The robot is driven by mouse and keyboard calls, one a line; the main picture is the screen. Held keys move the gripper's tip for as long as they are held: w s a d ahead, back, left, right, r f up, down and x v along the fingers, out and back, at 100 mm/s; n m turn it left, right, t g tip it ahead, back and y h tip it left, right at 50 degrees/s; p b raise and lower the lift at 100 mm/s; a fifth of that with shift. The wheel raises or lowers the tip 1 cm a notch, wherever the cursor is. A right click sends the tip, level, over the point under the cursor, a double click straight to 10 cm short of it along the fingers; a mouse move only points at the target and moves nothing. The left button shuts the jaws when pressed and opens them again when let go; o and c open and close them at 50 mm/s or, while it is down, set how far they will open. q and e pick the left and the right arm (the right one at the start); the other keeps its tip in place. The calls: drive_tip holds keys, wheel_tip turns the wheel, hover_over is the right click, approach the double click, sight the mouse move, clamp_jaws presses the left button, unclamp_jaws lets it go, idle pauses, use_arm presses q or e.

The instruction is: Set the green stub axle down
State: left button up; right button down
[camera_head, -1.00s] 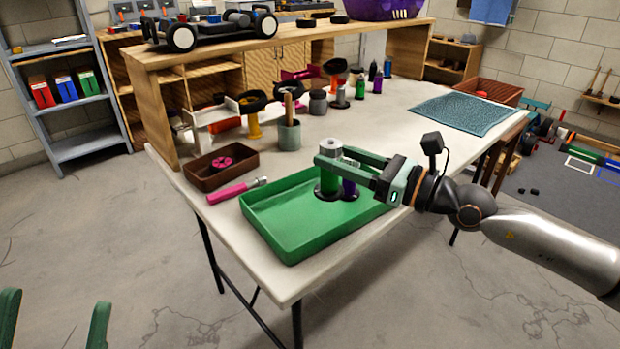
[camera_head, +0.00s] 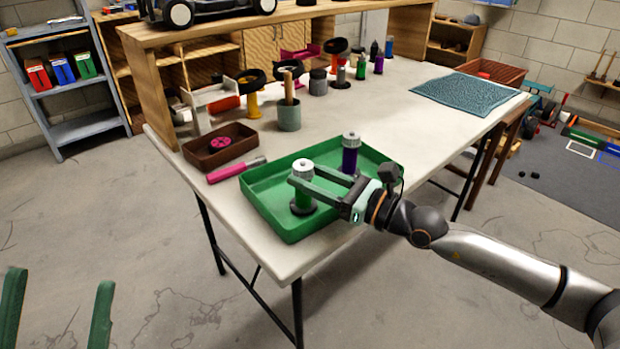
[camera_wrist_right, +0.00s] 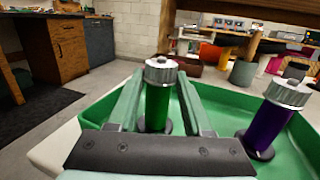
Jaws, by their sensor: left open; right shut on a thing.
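The green stub axle (camera_head: 303,199), with a silver knurled cap and a black base flange, stands upright inside the green tray (camera_head: 275,224), toward its front. My right gripper (camera_head: 302,181) is shut on it, one finger on each side below the cap. The axle also shows between the fingers in the right wrist view (camera_wrist_right: 157,108). I cannot tell if its flange touches the tray floor. A purple stub axle (camera_head: 350,158) stands upright farther back in the tray, apart from the gripper. My left gripper (camera_head: 57,300) is open and empty, low at the left, away from the table.
A pink-handled tool (camera_head: 236,170) and a brown box (camera_head: 222,150) lie left of the tray. A grey-green cup (camera_head: 289,117) and several coloured parts stand behind it. A blue mat (camera_head: 464,94) lies at the back right. White tabletop (camera_head: 400,120) between tray and mat is clear.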

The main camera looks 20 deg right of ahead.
drive_tip(key=shift+c, duration=1.6)
unclamp_jaws()
drive_tip(key=shift+f, duration=0.1)
drive_tip(key=shift+d, duration=0.1)
drive_tip(key=v, duration=0.8)
drive_tip(key=shift+s+d+b, duration=0.15)
drive_tip(key=shift+s+b, duration=0.05)
drive_tip(key=shift+b, duration=0.2)
drive_tip(key=shift+p+v, duration=0.6)
drive_tip(key=shift+v, duration=1.1)
drive_tip(key=shift+s, duration=0.1)
